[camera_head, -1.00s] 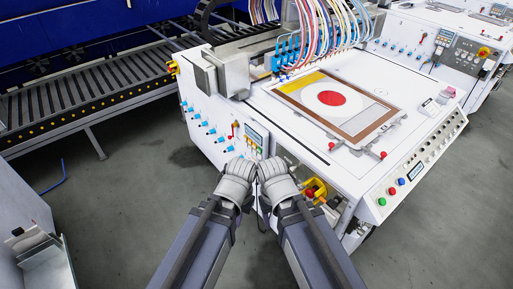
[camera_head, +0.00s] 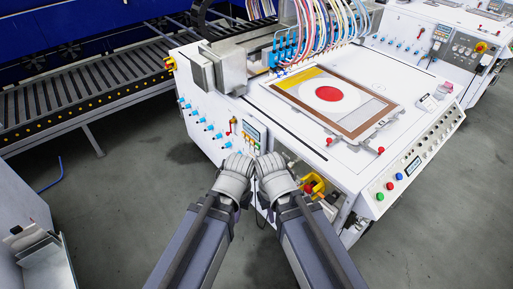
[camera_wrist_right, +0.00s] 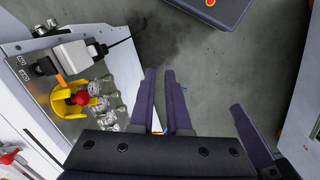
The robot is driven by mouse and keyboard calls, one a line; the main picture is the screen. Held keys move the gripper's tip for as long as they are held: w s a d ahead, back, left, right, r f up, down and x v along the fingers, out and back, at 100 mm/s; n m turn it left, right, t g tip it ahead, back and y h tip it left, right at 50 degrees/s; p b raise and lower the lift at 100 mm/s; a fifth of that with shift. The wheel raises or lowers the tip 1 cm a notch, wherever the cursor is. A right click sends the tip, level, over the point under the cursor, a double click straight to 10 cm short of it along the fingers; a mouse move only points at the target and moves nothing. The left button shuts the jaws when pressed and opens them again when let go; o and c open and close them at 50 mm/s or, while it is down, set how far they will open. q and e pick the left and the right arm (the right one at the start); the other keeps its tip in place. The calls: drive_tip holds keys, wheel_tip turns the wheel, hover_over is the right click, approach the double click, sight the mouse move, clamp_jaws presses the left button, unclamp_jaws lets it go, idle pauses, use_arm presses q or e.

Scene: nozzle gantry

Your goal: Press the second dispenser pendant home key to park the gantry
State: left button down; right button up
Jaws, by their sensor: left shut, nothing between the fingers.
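My left gripper (camera_head: 234,178) shows in the head view as a grey shape that looks shut and empty, in front of the near white machine (camera_head: 345,90). My right gripper (camera_head: 273,177) is close beside it on the right. In the right wrist view, dark fingers (camera_wrist_right: 161,100) of the right gripper stand with a narrow gap; their state is unclear. A small panel with a greenish display and keys (camera_head: 254,133) is on the machine's front, just above the grippers. Its labels are too small to read. I cannot tell which control is the second dispenser pendant.
A yellow guard with a red button (camera_head: 310,188) is right of the grippers; it also shows in the right wrist view (camera_wrist_right: 77,98). Blue fittings (camera_head: 209,127) line the machine front. A roller conveyor (camera_head: 80,92) stands at the back left. Grey floor is open in front.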

clamp_jaws()
idle(1.1)
